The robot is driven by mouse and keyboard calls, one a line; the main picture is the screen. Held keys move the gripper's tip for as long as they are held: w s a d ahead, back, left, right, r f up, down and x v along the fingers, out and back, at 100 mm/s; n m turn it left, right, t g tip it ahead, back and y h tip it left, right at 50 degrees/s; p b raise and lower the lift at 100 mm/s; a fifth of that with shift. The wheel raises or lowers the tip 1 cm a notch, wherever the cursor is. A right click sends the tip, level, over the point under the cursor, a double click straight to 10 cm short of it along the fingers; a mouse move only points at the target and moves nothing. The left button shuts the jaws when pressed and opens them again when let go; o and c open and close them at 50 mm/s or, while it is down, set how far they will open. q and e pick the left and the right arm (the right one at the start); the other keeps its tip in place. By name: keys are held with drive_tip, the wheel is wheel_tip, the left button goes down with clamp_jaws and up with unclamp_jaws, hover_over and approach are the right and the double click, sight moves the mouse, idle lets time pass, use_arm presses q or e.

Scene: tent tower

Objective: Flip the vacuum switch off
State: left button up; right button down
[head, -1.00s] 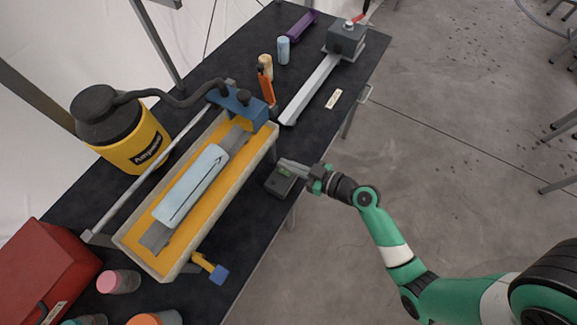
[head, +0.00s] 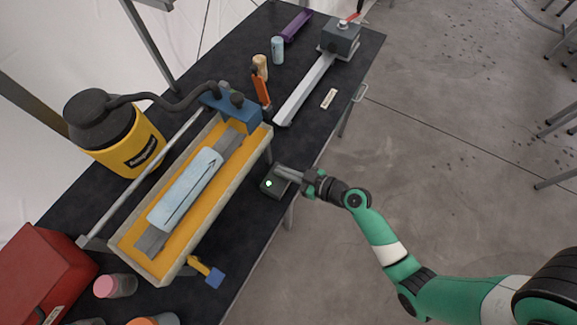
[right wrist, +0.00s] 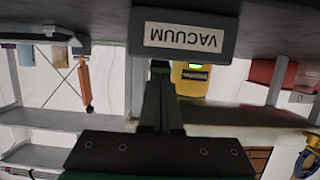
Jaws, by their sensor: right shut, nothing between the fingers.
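The vacuum switch is a small dark box (head: 274,186) at the table's right edge in the head view, with a round green light glowing on top. In the right wrist view the box (right wrist: 185,35) is close, its VACUUM label upside down. My right gripper (head: 284,173) is shut and empty, its tips at the box's upper right side. In the right wrist view the gripper (right wrist: 160,72) points up at the box's underside or front edge; I cannot tell whether it touches. The switch lever is not clear. My left gripper is not in view.
A yellow vacuum canister (head: 128,143) with a hose stands behind a long tray (head: 211,217) holding a pale blue block (head: 186,189). A blue-ended clamp handle (head: 214,277) juts out at the tray's front. A red box (head: 35,268) is at lower left. Open floor lies right of the table.

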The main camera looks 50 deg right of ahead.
drive_tip(key=shift+a, duration=0.1)
drive_tip(key=shift+w+a+r, duration=0.15)
drive_tip(key=shift+w+r, duration=0.2)
drive_tip(key=shift+w, duration=0.35)
drive_tip(key=shift+r+p, duration=0.2)
drive_tip(key=shift+p, duration=0.15)
drive_tip(key=r+p, duration=0.2)
drive_tip(key=r, duration=0.1)
drive_tip(key=r+p, duration=0.1)
drive_tip(key=shift+w+a+r+p, duration=0.1)
drive_tip(key=shift+w+r+p, duration=0.25)
drive_tip(key=v, duration=0.9)
drive_tip(key=shift+s, duration=0.3)
